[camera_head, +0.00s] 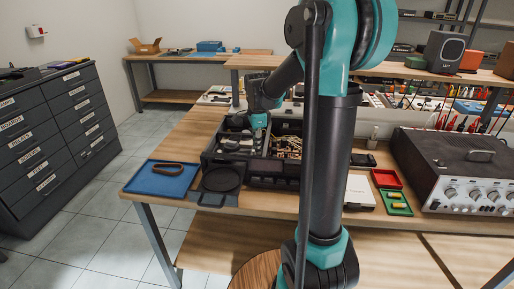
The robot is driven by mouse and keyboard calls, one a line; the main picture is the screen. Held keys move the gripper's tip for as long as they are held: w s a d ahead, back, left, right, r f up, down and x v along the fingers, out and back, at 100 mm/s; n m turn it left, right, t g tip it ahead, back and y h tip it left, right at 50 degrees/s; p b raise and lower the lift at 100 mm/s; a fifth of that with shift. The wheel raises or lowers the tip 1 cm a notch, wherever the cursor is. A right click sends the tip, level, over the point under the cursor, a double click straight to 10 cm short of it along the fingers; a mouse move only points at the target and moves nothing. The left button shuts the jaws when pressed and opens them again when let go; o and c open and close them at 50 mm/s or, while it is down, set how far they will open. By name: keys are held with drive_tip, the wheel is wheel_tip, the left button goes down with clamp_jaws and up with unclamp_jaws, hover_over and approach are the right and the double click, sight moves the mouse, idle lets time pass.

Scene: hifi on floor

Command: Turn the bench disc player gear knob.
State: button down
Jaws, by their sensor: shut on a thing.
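The bench disc player appears to be the black open unit (210,155) on the wooden bench, with small parts showing inside. A round black disc-shaped part (221,180) lies at its front left. My gripper (258,135) points down into the rear middle of the black unit, under my teal wrist. It is shut on what appears to be the gear knob; the knob is too small and covered to make out. My arm hides part of the unit's right side.
A blue tray (150,184) with a brown loop lies at the left bench edge. Red (385,178) and green (398,208) trays and a black amplifier (465,165) stand to the right. Dark drawers (50,130) stand at the left, with clear floor between.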

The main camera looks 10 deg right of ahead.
drive_tip(key=shift+m, duration=0.7)
drive_tip(key=c, duration=1.6)
unclamp_jaws()
drive_tip(key=shift+o, duration=0.2)
wheel_tip(320, 180, up, 12)
